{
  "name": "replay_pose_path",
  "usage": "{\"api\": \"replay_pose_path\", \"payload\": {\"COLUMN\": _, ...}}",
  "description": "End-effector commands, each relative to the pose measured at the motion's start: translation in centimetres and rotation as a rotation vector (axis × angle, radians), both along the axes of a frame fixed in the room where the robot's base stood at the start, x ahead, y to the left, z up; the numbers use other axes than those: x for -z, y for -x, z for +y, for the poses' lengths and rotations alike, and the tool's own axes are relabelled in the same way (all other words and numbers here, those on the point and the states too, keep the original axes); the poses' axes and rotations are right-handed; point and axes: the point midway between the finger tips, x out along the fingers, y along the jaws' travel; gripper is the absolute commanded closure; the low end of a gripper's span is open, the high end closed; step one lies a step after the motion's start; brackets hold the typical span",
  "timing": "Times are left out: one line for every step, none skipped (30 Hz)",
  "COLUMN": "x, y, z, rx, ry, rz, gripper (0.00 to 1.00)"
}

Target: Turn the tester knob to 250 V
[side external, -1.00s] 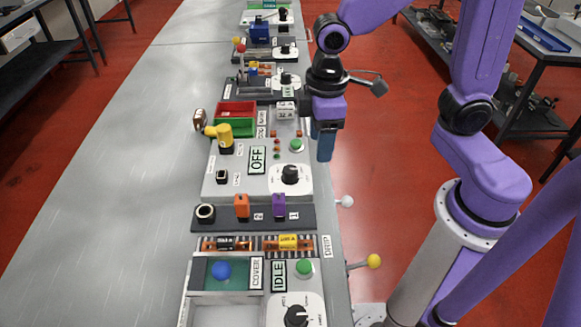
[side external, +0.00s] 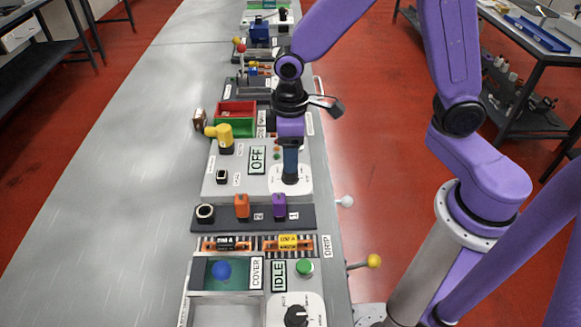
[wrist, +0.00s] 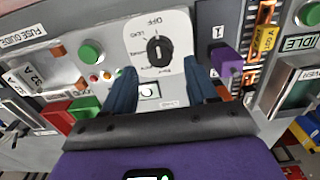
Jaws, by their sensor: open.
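The tester knob (wrist: 158,50) is black on a white dial plate (wrist: 148,25) in the wrist view. "OFF" is printed at the plate's upper edge; the other marks are too small to read surely. My gripper (wrist: 159,68) is open, its two blue fingers apart below and either side of the knob in that view. In the side view my gripper (side external: 290,177) points down over the dial plate (side external: 275,185) and hides most of the knob. I cannot tell whether the fingers touch it. The panel's display (side external: 257,159) reads OFF.
Behind the dial are a green button (wrist: 91,52), small lamps and red and green bins (side external: 236,108). In front stand orange (side external: 242,206) and purple (side external: 278,205) blocks. Another knob (side external: 296,316) sits on the nearer IDLE panel. The bench's left side is clear.

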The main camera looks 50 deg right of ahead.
Motion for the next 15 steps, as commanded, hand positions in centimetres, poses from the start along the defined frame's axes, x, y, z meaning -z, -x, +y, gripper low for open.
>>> {"api": "replay_pose_path", "payload": {"x": 0.41, "y": 0.03, "z": -0.03, "rx": 0.000, "ry": 0.001, "rz": 0.001, "gripper": 0.43}}
{"api": "replay_pose_path", "payload": {"x": 0.56, "y": 0.03, "z": -0.03, "rx": 0.000, "ry": 0.001, "rz": 0.001, "gripper": 0.43}}
{"api": "replay_pose_path", "payload": {"x": 0.74, "y": 0.04, "z": -0.03, "rx": 0.000, "ry": 0.001, "rz": 0.001, "gripper": 0.43}}
{"api": "replay_pose_path", "payload": {"x": 0.85, "y": 0.04, "z": -0.03, "rx": 0.000, "ry": 0.001, "rz": 0.001, "gripper": 0.43}}
{"api": "replay_pose_path", "payload": {"x": 0.94, "y": 0.04, "z": -0.03, "rx": 0.000, "ry": 0.001, "rz": 0.001, "gripper": 0.43}}
{"api": "replay_pose_path", "payload": {"x": 1.02, "y": 0.04, "z": -0.03, "rx": 0.000, "ry": 0.000, "rz": 0.000, "gripper": 0.43}}
{"api": "replay_pose_path", "payload": {"x": 1.06, "y": 0.04, "z": -0.02, "rx": 0.000, "ry": 0.000, "rz": 0.000, "gripper": 0.43}}
{"api": "replay_pose_path", "payload": {"x": 1.08, "y": 0.04, "z": -0.02, "rx": 0.000, "ry": 0.000, "rz": 0.000, "gripper": 0.43}}
{"api": "replay_pose_path", "payload": {"x": 1.09, "y": 0.04, "z": -0.02, "rx": 0.000, "ry": -0.001, "rz": -0.001, "gripper": 0.43}}
{"api": "replay_pose_path", "payload": {"x": 1.09, "y": 0.03, "z": -0.01, "rx": 0.000, "ry": -0.001, "rz": -0.001, "gripper": 0.43}}
{"api": "replay_pose_path", "payload": {"x": 1.09, "y": 0.03, "z": -0.01, "rx": 0.000, "ry": -0.001, "rz": -0.001, "gripper": 0.43}}
{"api": "replay_pose_path", "payload": {"x": 1.08, "y": 0.04, "z": -0.02, "rx": 0.000, "ry": -0.001, "rz": -0.001, "gripper": 0.43}}
{"api": "replay_pose_path", "payload": {"x": 1.08, "y": 0.04, "z": -0.02, "rx": 0.000, "ry": -0.001, "rz": -0.001, "gripper": 0.43}}
{"api": "replay_pose_path", "payload": {"x": 1.08, "y": 0.04, "z": -0.02, "rx": 0.000, "ry": -0.001, "rz": -0.001, "gripper": 0.43}}
{"api": "replay_pose_path", "payload": {"x": 1.07, "y": 0.04, "z": -0.02, "rx": 0.000, "ry": -0.001, "rz": -0.001, "gripper": 0.43}}
